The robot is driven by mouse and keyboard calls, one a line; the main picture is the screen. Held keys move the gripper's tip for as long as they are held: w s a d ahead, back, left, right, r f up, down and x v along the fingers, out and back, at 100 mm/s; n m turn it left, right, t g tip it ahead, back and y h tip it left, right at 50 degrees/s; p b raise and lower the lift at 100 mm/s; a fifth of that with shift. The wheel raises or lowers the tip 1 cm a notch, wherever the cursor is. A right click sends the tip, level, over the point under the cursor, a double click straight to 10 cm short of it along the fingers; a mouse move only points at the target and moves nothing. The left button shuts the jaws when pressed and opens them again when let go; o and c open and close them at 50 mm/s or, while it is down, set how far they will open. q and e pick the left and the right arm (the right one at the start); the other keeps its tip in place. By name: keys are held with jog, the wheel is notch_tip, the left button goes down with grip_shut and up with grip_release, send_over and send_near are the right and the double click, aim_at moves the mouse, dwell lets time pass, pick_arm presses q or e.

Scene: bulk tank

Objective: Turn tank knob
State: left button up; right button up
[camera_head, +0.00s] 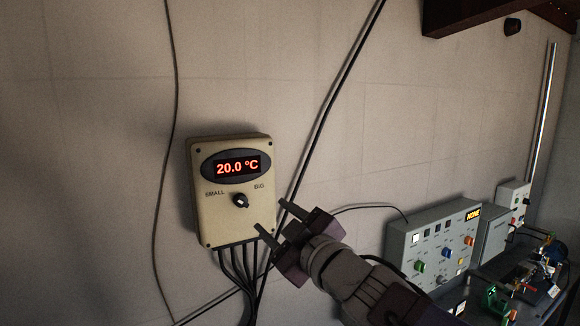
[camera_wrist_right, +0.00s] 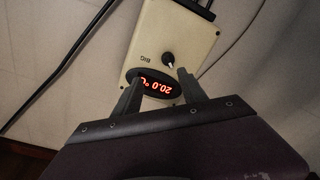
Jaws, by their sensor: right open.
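The tank control box (camera_head: 233,226) is a beige wall panel with a red display (camera_head: 238,166) reading 20.0 °C. Below the display, a dark knob (camera_head: 240,200) sits between the labels SMALL and BIG. My right gripper (camera_head: 272,215) is open and empty, to the right of the knob and slightly below it, apart from it. In the right wrist view the box (camera_wrist_right: 192,40) appears turned, with the knob (camera_wrist_right: 169,58) beyond the fingertips. The two fingers (camera_wrist_right: 158,86) stand spread apart, partly covering the display. My left gripper is not in view.
Several cables hang from the box's underside (camera_head: 238,262). A black cable (camera_head: 335,85) runs diagonally along the wall behind my gripper. Grey control boxes (camera_head: 405,240) with buttons stand at lower right. The wall left of the box is mostly clear.

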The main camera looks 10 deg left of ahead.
send_near(244, 203)
jog(key=w+a, duration=0.1)
jog(key=a, duration=0.1)
jog(key=w, duration=0.1)
jog(key=w+a+p, duration=0.1)
jog(key=w, duration=0.2)
jog(key=shift+w+a+r, duration=0.25)
jog(key=shift+a, duration=0.15)
jog(key=shift+p+x, duration=0.45)
jog(key=shift+x, duration=0.75)
jog(key=shift+a+f, duration=0.25)
jog(key=shift+a, duration=0.25)
jog(key=shift+d, duration=0.1)
jog(key=shift+s+d+r, duration=0.1)
jog(key=shift+s+d, duration=0.05)
jog(key=shift+d, duration=0.05)
jog(key=c, duration=0.4)
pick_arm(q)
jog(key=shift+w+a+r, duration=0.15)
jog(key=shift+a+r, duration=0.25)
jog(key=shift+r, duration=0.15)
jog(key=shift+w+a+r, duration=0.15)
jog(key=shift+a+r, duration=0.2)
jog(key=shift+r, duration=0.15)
pick_arm(e)
grip_shut()
